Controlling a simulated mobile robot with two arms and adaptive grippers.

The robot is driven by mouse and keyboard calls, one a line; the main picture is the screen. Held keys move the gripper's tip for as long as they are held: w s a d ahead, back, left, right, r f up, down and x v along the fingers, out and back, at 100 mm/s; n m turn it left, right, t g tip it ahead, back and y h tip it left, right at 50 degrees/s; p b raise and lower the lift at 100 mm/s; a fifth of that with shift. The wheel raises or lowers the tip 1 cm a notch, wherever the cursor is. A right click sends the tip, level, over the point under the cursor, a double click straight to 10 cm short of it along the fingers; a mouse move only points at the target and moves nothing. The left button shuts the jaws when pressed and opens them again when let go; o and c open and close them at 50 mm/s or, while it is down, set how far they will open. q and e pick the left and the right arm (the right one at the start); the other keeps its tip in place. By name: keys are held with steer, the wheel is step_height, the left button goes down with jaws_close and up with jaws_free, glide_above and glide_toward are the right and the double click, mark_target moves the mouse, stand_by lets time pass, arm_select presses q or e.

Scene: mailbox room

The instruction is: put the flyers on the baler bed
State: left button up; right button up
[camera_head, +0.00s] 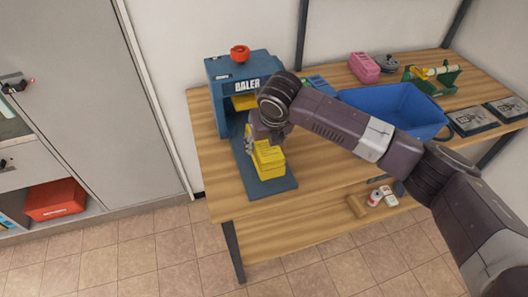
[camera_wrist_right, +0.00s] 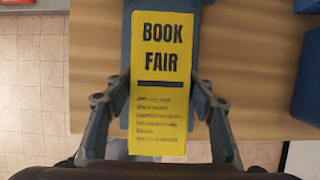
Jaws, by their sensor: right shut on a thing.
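The flyers are a yellow stack whose top reads "BOOK FAIR" (camera_wrist_right: 160,100); the yellow stack also shows in the head view (camera_head: 267,160). My right gripper (camera_head: 256,150) is shut on the flyers, with a finger on each long side in the right wrist view (camera_wrist_right: 160,105). The blue baler (camera_head: 222,85) stands at the table's left end. Its flat grey-blue bed (camera_head: 279,187) reaches toward the table's front edge. The flyers are at or just above the bed; I cannot tell whether they touch it. My left gripper is not in view.
A blue bin (camera_head: 395,105) stands on the wooden table (camera_head: 222,200) to the right. Behind are a pink box (camera_head: 364,68) and a green holder (camera_head: 432,80). Dark printed plates (camera_head: 472,121) lie at the right. A lower shelf (camera_head: 300,235) holds small items.

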steer(key=shift+f+p, duration=0.35)
steer(key=shift+f, duration=1.85)
steer(key=o, duration=1.5)
steer(key=shift+o, duration=0.2)
steer(key=b+v, duration=0.1)
steer(key=v, duration=1.1)
steer(key=shift+s+b, duration=0.1)
steer(key=shift+b, duration=0.2)
